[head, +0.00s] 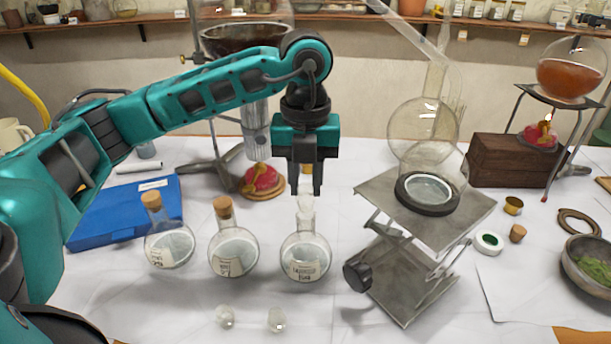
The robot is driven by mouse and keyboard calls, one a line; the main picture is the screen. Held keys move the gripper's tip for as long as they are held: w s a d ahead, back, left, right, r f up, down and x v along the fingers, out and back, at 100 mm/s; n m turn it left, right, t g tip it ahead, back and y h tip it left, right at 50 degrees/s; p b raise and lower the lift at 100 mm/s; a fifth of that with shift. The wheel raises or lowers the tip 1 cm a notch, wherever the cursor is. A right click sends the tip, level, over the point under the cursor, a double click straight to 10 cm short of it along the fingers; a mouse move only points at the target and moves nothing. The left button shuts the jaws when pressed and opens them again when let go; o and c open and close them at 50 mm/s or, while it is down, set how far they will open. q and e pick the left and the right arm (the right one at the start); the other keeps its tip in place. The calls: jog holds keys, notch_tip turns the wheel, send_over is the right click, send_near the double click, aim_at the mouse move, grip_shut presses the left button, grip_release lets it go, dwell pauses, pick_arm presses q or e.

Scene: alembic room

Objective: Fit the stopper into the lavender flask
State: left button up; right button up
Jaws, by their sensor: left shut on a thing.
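The lavender flask (306,257) is a round clear glass flask with a paper label, upright on the white tabletop, rightmost of three similar flasks. My left gripper (305,190) points straight down over its neck, with its dark fingers shut on a small pale, clear piece (305,202), apparently a glass stopper. This piece is mostly hidden by the fingers. It is in line with the flask's mouth, but I cannot tell whether it sits in the neck or just above it. My right gripper is out of view.
Two corked flasks (233,250) (168,245) stand to the left. Two small glass stoppers (225,316) (277,319) lie in front. A metal lab jack (440,225) carrying a large glass vessel (422,135) stands close on the right. A blue case (110,215) lies behind left.

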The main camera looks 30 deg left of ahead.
pick_arm(q)
jog(key=shift+f, duration=0.1)
dwell(0.4)
jog(key=shift+f, duration=0.2)
jog(key=shift+f+b, duration=0.2)
jog(key=shift+b, duration=0.2)
dwell(0.5)
jog(key=shift+f+b, duration=0.3)
jog(key=shift+f, duration=0.1)
dwell(0.5)
jog(key=shift+f, duration=0.1)
dwell(0.6)
jog(key=shift+f+b, duration=0.45)
jog(key=shift+f, duration=0.05)
dwell(0.8)
